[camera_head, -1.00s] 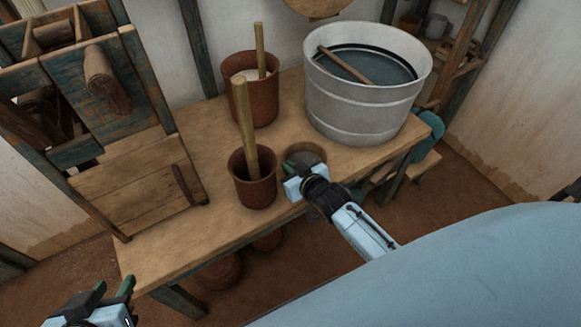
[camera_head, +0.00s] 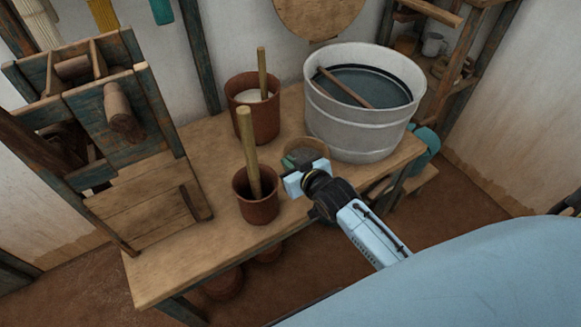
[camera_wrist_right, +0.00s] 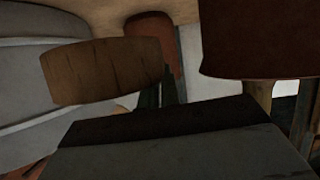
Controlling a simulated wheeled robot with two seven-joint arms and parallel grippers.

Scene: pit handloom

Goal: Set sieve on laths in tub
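The sieve (camera_head: 305,152) is a small round piece with a wooden rim and a dark inside, in front of the tub. In the wrist view its rim (camera_wrist_right: 100,72) is a brown band by the dark fingers. My right gripper (camera_head: 305,168) appears shut on the near side of the rim; the fingertips are partly hidden. The tub (camera_head: 345,135) is large and grey-white, with dark blue-grey liquid, at the table's right end. My left gripper is out of view.
A brown pot with a stick (camera_head: 257,208) stands left of the sieve, close to my right gripper. Another pot (camera_head: 265,120) with white contents stands behind it. A wooden loom frame (camera_head: 120,150) fills the left. The table's front middle (camera_head: 200,245) is bare.

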